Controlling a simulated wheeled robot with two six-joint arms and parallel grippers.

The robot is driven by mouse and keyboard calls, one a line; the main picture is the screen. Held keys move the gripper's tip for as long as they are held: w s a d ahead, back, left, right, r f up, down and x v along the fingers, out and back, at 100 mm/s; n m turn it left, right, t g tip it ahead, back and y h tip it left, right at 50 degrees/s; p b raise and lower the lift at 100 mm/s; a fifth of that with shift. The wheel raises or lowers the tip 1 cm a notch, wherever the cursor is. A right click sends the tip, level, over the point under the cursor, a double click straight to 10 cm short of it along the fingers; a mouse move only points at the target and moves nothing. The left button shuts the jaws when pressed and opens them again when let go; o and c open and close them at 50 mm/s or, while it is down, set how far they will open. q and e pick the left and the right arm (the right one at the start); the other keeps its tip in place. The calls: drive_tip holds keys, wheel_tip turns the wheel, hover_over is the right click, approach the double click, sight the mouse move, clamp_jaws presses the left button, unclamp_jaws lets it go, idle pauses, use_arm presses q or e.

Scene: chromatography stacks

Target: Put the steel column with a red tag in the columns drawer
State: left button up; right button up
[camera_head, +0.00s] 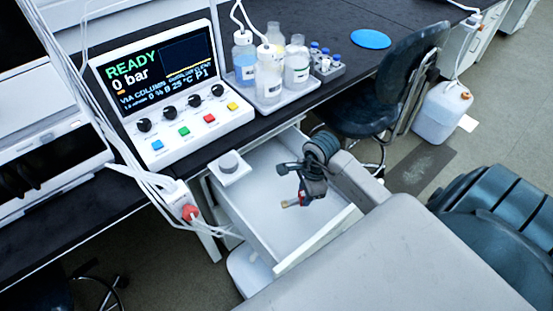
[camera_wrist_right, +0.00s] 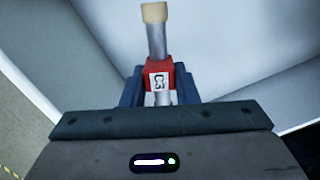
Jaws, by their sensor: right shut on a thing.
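The steel column with a red tag (camera_wrist_right: 157,42) is held in my right gripper (camera_wrist_right: 159,88), seen in the right wrist view. It has a tan end cap, and the red tag with a white printed label sits between the fingers. In the head view my right gripper (camera_head: 303,197) is over the open white drawer (camera_head: 245,200), with the column's tan end and a bit of red showing at its lower left. I cannot tell whether the column touches the drawer floor. The drawer's visible floor is empty. My left gripper is not in view.
A control unit (camera_head: 165,85) reading READY and 0 bar stands on the black bench behind the drawer. A tray of bottles (camera_head: 285,95) is beside it. White tubes with a red fitting (camera_head: 189,212) hang at the drawer's left. A dark chair (camera_head: 385,85) stands at the right.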

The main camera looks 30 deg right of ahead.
drive_tip(key=shift+s+f, duration=0.1)
drive_tip(key=shift+f, duration=0.85)
wheel_tip(320, 180, down, 6)
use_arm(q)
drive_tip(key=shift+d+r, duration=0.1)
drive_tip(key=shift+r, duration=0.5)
use_arm(e)
drive_tip(key=shift+f, duration=2.05)
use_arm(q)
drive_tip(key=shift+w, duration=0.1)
use_arm(e)
drive_tip(key=shift+f, duration=0.1)
drive_tip(key=o, duration=1)
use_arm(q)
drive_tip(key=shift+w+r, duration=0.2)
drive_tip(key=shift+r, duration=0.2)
